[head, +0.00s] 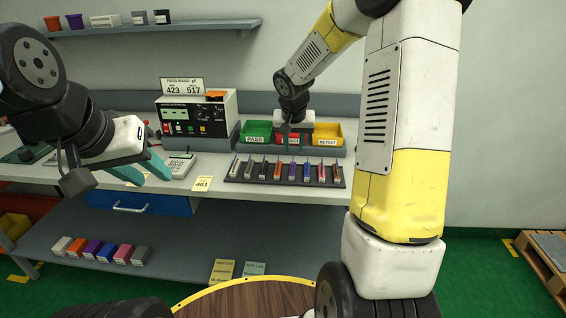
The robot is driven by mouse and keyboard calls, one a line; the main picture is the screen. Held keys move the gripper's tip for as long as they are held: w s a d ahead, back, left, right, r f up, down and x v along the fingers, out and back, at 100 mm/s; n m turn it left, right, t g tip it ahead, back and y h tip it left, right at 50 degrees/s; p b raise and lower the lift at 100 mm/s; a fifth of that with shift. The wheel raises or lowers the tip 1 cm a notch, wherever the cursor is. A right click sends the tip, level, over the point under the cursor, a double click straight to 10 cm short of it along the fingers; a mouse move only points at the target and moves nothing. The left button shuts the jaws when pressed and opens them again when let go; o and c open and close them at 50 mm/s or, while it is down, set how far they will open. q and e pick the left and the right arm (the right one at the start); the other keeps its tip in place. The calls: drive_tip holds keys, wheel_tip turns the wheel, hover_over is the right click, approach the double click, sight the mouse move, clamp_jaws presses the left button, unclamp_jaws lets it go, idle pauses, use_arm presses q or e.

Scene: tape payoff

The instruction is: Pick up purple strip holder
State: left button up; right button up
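A dark rack (240,181) on the bench holds a row of several small upright strip holders in different colours. One near the middle looks purple (292,171), though it is small and its colour is hard to be sure of. My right gripper (293,139) hangs behind and above the rack, in front of the bins; its fingers are small and I cannot tell their gap. My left gripper (148,173) is at the bench's left part, well left of the rack, its teal fingers apart and nothing visible between them.
Green (257,129), red and yellow (328,136) bins stand behind the rack. A tester box (190,115) and keypad (179,168) stand to its left, a yellow card (203,183) nearer. Coloured boxes, one purple (93,248), lie on the lower shelf. My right arm covers the bench's right side.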

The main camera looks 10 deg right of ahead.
sight(293, 167)
drive_tip(key=x, duration=0.9)
drive_tip(key=shift+w+a+f, duration=0.1)
drive_tip(key=shift+w+f, duration=0.15)
drive_tip(key=shift+w, duration=0.05)
drive_tip(key=shift+c, duration=0.2)
clamp_jaws()
idle(0.9)
